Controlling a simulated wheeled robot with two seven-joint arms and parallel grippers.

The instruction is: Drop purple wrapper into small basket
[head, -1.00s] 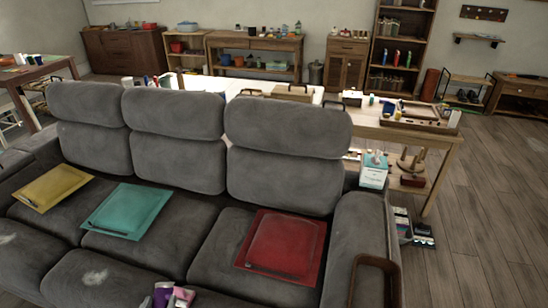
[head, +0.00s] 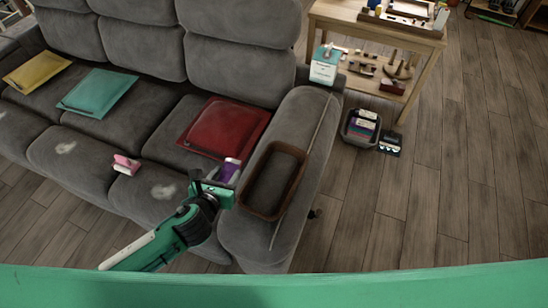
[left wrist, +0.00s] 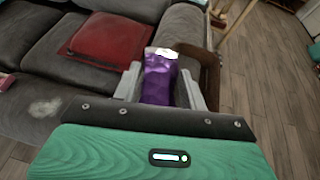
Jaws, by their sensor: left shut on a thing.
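The purple wrapper (head: 229,171) is held in my left gripper (head: 222,178), just above the right seat of the grey sofa. In the left wrist view the purple wrapper (left wrist: 159,82) sits between the two jaws, which are shut on it; its top end is white. The small basket (head: 272,180), brown with dark handles, rests on the sofa's right armrest, just right of the gripper. Part of the basket (left wrist: 209,75) shows behind the right jaw in the left wrist view. My right gripper is not in view.
A pink and white wrapper (head: 126,165) lies on the sofa seat. A tissue box (head: 324,66) stands behind the armrest. A grey bin (head: 361,128) stands on the floor. Floor at right is clear.

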